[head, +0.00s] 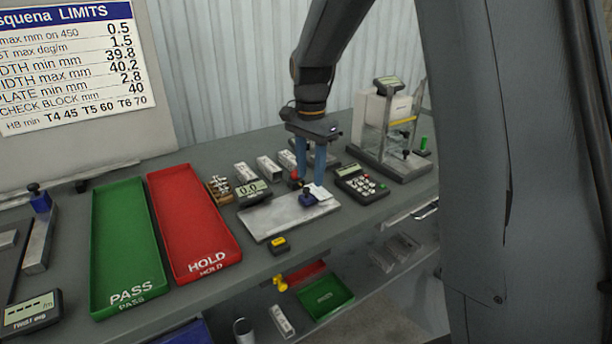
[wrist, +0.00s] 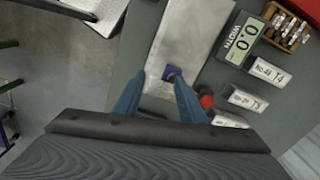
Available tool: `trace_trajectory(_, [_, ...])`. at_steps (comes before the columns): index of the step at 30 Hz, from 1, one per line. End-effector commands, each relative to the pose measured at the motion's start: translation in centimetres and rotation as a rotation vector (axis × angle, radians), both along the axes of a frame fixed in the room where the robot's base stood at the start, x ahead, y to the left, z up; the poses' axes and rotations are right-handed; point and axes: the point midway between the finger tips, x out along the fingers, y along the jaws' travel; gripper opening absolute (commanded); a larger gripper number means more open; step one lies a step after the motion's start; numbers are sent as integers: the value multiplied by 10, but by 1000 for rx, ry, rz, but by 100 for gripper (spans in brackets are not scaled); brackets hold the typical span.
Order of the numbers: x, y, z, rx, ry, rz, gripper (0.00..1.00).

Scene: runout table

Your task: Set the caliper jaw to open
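I cannot tell for certain which thing is the caliper, and no jaw position can be read. A flat pale metal plate (head: 275,217) lies on the bench, with a small dark blue block (head: 307,200) and a white tag (head: 319,192) at its right end. My gripper (head: 311,182) points down over that end, fingers apart and empty. In the wrist view my gripper (wrist: 159,76) shows the plate (wrist: 183,35) ahead, with the blue block (wrist: 172,72) near the right fingertip; contact is unclear.
A red-knobbed thing (wrist: 206,100) is close to the right finger. A display reading 0.0 (head: 253,190), several labelled blocks (head: 268,166) and a keypad device (head: 360,183) are nearby. The green PASS tray (head: 125,245) and red HOLD tray (head: 190,220) lie left.

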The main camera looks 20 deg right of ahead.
Motion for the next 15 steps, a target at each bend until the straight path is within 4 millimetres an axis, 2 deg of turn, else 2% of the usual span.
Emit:
trace_trajectory(1, [13,0,8,0,2,-62,37])
trace_trajectory(3, [26,0,14,1,7,-139,37])
trace_trajectory(7, [37,0,18,0,11,-213,37])
trace_trajectory(11, [37,0,6,1,14,-226,37])
trace_trajectory(15, [36,-1,-16,0,14,-225,37])
